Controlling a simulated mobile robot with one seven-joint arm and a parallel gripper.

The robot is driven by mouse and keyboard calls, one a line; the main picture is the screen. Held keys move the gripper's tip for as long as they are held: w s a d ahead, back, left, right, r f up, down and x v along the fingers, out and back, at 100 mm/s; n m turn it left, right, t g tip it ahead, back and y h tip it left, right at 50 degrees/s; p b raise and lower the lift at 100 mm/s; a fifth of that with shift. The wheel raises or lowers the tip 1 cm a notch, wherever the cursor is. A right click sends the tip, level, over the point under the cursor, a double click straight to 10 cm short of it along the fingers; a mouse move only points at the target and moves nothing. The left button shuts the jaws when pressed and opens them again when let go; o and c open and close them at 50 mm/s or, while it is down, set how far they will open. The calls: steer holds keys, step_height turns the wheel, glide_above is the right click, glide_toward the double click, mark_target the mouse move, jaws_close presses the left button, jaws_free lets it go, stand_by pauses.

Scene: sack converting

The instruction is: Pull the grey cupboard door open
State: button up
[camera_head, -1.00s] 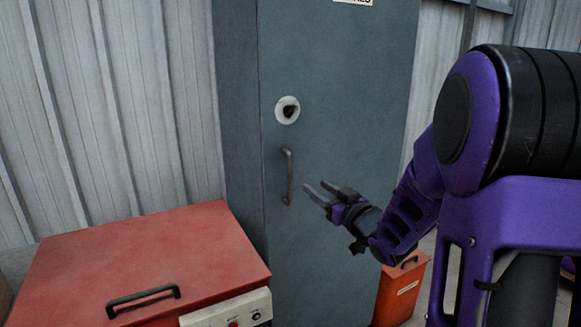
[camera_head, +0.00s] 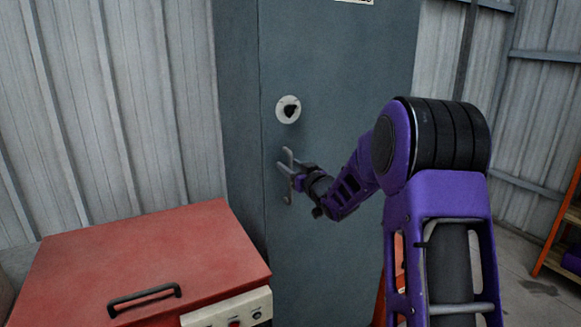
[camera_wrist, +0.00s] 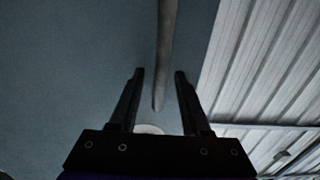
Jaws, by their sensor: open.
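The grey cupboard door (camera_head: 330,240) is shut and fills the middle of the head view. Its upright bar handle (camera_head: 288,195) is near the door's left side, below a round white plate with a dark knob (camera_head: 288,109). My gripper (camera_head: 284,167) is open at the handle and partly covers it. In the wrist view the fingers of my gripper (camera_wrist: 159,75) stand apart, with the handle (camera_wrist: 165,50) running between them. I cannot tell whether either finger touches it. The grey door (camera_wrist: 70,70) lies behind.
A red-lidded machine (camera_head: 140,260) with a black handle and a control panel stands left, close to the cupboard front. An orange rack (camera_head: 560,230) stands at the far right. Corrugated walls (camera_head: 120,100) stand behind. Floor right of my arm looks mostly clear.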

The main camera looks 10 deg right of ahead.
jaws_close()
stand_by(1.4)
